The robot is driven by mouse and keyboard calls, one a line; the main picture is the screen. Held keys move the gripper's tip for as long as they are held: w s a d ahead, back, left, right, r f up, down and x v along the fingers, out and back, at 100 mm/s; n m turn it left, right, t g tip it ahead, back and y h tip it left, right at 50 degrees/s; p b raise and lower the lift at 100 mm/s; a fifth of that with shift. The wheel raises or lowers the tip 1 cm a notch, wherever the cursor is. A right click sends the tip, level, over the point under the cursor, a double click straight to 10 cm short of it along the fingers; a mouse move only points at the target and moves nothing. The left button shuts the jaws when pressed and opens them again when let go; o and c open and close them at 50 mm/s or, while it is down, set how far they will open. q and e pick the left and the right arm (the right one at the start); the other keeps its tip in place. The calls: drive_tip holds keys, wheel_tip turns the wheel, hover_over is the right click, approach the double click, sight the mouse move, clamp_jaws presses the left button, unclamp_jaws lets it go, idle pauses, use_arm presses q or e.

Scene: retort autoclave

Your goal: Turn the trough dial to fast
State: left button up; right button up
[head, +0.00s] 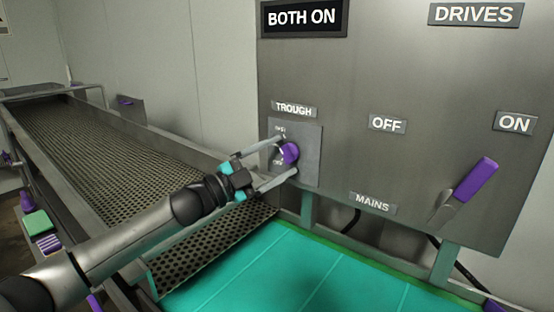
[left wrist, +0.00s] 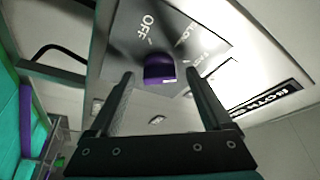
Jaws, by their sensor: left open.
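The trough dial is a small purple knob (head: 290,153) on a grey plate (head: 311,160) under the TROUGH label (head: 294,109). In the left wrist view the purple knob (left wrist: 159,68) shows between the fingertips, with OFF printed at its upper left and smaller, partly legible words at its upper right. My left gripper (head: 287,156) is open, one finger above the knob and one below it in the head view. Contact with the knob cannot be told, and its pointer setting is not clear. My right gripper is not in view.
The control panel (head: 400,60) also bears a purple-handled mains lever (head: 470,185) between OFF and ON labels, right of the dial. A BOTH ON sign (head: 303,18) is above. A perforated metal trough (head: 120,150) runs back left; a teal belt (head: 290,275) lies below.

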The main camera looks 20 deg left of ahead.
use_arm(q)
drive_tip(key=shift+f, duration=0.1)
drive_tip(key=b+v, duration=0.5)
drive_tip(key=v, duration=1)
drive_tip(key=shift+s, duration=0.1)
drive_tip(key=shift+a, duration=0.1)
idle(0.5)
